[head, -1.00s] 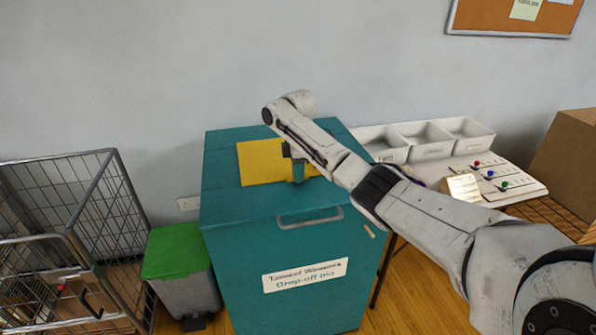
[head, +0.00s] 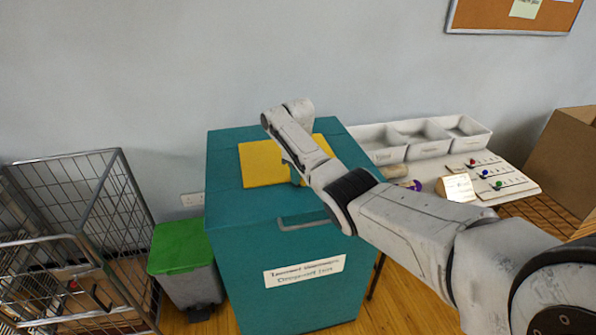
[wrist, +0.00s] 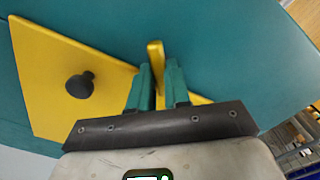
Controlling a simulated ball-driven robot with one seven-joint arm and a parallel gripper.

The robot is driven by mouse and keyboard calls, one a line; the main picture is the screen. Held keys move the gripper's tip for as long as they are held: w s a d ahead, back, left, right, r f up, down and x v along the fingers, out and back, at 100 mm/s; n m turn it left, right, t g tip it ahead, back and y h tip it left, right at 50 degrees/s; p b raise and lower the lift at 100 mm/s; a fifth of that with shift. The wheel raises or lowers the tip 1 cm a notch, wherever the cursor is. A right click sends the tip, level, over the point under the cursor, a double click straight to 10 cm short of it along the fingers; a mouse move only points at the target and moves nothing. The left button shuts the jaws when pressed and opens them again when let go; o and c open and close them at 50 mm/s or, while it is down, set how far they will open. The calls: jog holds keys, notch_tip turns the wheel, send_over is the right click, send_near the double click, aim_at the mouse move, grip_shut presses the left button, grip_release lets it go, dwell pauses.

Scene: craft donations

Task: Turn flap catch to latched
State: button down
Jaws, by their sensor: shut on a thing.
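The teal drop-off bin (head: 228,228) has a yellow flap (head: 262,163) on its top. In the wrist view the flap (wrist: 50,75) shows a round black knob (wrist: 80,85). A narrow yellow bar, apparently the flap catch (wrist: 155,55), stands between the teal fingers of my gripper (wrist: 158,85), which is shut on it. The bar's upper end sticks out past the fingertips over the teal lid. My gripper (head: 295,174) is over the flap's right part in the head view, where my arm hides the catch. I cannot tell whether the catch is latched.
A bin handle (head: 308,221) and label sit on the front. A green-lidded bin (head: 180,247) and wire cage (head: 90,215) stand left. At right is a table with white trays (head: 425,148), a slider board (head: 487,178) and a cardboard box (head: 565,160).

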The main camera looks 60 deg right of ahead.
jog(key=m, duration=0.4)
jog(key=shift+w+r+p, duration=0.1)
jog(key=shift+p, duration=0.3)
jog(key=shift+m, duration=1.7)
jog(key=c, duration=1.1)
grip_release()
notch_tip(320, 180, up, 11)
jog(key=shift+f+b, duration=0.15)
jog(key=shift+b, duration=0.4)
